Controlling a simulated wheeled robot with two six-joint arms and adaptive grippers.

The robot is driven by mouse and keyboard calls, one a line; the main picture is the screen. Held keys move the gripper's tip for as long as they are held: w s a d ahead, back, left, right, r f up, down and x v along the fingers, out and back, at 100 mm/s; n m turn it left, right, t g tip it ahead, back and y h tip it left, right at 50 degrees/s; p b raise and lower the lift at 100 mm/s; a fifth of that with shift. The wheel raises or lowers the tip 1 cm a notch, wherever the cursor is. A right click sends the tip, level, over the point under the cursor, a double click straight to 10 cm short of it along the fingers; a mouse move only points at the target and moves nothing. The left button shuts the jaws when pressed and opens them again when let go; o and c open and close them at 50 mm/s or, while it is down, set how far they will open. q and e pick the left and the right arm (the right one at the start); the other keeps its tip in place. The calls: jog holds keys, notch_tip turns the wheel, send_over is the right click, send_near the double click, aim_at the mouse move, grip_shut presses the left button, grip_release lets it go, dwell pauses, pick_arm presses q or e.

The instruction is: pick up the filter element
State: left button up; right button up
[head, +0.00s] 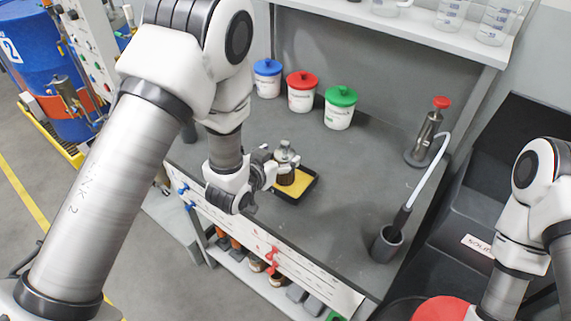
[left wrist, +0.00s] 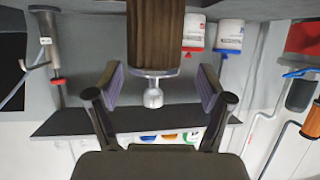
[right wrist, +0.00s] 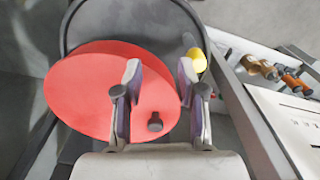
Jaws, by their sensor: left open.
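The filter element (head: 285,178) is a brown pleated cylinder. In the head view it stands in a small black tray with a yellow bottom (head: 293,190), with a metal piece (head: 287,154) above it. My left gripper (head: 268,172) is just left of it, partly hiding it. In the left wrist view, which appears upside down, the brown pleated body (left wrist: 155,35) and a metal knob (left wrist: 153,97) line up with the gap between the open fingers (left wrist: 160,88). No finger visibly touches it. My right gripper (right wrist: 160,72) is open and empty over a red disc (right wrist: 100,92).
Blue-lidded (head: 267,78), red-lidded (head: 302,92) and green-lidded (head: 340,108) tubs stand along the back of the grey bench (head: 345,170). A metal pump bottle (head: 424,138) and a dark cup (head: 386,243) stand at right. Glass beakers (head: 452,14) are on the upper shelf.

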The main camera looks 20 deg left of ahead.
aim_at(289, 152)
pick_arm(q)
jog(key=x, duration=0.2)
jog(key=d+x, duration=0.1)
jog(key=x, duration=0.2)
jog(key=shift+w+b, duration=0.15)
jog(key=shift+b, duration=0.25)
jog(key=shift+a+r, duration=0.1)
jog(key=shift+a, duration=0.05)
jog(key=shift+s+a, duration=0.15)
jog(key=shift+s, duration=0.2)
jog(key=c, duration=1.2)
jog(key=shift+r, duration=0.1)
